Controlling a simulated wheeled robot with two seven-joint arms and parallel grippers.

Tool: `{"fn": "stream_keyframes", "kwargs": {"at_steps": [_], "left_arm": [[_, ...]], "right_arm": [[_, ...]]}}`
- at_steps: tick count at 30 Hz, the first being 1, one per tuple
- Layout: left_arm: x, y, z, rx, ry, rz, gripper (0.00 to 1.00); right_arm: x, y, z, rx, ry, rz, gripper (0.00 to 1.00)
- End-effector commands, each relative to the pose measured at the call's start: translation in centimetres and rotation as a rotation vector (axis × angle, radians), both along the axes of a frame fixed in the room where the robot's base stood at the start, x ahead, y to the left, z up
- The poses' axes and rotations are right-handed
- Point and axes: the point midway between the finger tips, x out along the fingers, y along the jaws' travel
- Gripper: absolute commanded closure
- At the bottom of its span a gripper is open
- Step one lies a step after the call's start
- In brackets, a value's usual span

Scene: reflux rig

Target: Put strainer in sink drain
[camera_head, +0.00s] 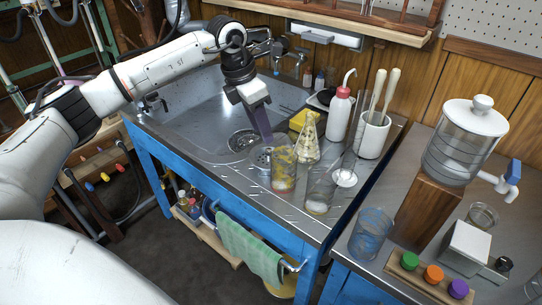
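The metal sink (195,115) is set in the counter, with a round dark drain (242,141) in its floor. A small perforated metal piece (262,159), which looks like the strainer, sits at the sink's right edge, partly hidden behind a stained glass beaker (284,172). My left gripper (264,136) points down just above this piece, to the right of the drain. Its fingers are seen edge-on, so I cannot tell their gap or whether they touch the piece. My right gripper is not in view.
A white brush holder (373,136) stands behind. The sink's left part is clear.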

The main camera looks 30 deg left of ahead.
Motion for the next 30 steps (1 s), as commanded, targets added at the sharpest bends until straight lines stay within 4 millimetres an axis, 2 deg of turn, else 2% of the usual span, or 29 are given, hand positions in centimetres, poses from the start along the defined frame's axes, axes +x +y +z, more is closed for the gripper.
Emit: {"fn": "stream_keyframes", "kwargs": {"at_steps": [5,15,23,25,30], "left_arm": [[0.2,-0.3,-1.4,-0.001,0.002,-0.001,0.64],[0.9,-1.0,-5.8,-0.002,0.001,-0.001,0.64],[1.0,-1.1,-6.1,-0.002,-0.001,-0.001,0.64],[1.0,-1.1,-6.1,-0.002,-0.001,-0.001,0.70],[1.0,-1.1,-6.1,-0.002,-0.001,-0.001,0.99]], "right_arm": [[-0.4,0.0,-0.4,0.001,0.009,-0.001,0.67],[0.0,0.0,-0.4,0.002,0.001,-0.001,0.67],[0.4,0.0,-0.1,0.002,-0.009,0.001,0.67],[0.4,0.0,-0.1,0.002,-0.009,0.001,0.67],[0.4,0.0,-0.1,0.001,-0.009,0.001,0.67]]}}
